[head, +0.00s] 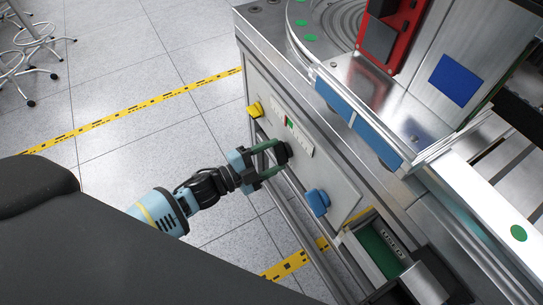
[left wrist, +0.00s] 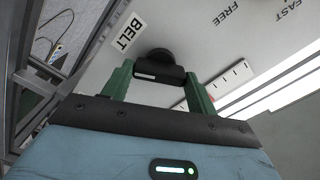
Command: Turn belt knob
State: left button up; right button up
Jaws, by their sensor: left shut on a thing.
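The belt knob (head: 282,152) is a black knob on the grey front panel (head: 343,190) of the machine. In the left wrist view the black knob (left wrist: 160,69) shows a dark bar with a pale line and a round base behind it, beside a BELT label (left wrist: 127,34). My left gripper (head: 276,154) has its green fingers on both sides of the knob and is shut on it; the left wrist view also shows the gripper (left wrist: 160,78) around the bar. My right gripper is not in view.
A yellow knob (head: 256,109) and a blue knob (head: 318,203) sit on the same panel, either side of the black knob. The machine's metal rail (head: 370,125) overhangs above. Tiled floor (head: 120,100) with yellow-black tape is clear at the left, with stools (head: 30,60) far back.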

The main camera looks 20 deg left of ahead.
pick_arm(q)
jog(key=m, duration=0.3)
jog(key=shift+b, duration=0.3)
jog(key=shift+m, duration=1.5)
jog(key=shift+b, duration=0.3)
jog(key=o, duration=1)
jog(key=v, duration=0.8)
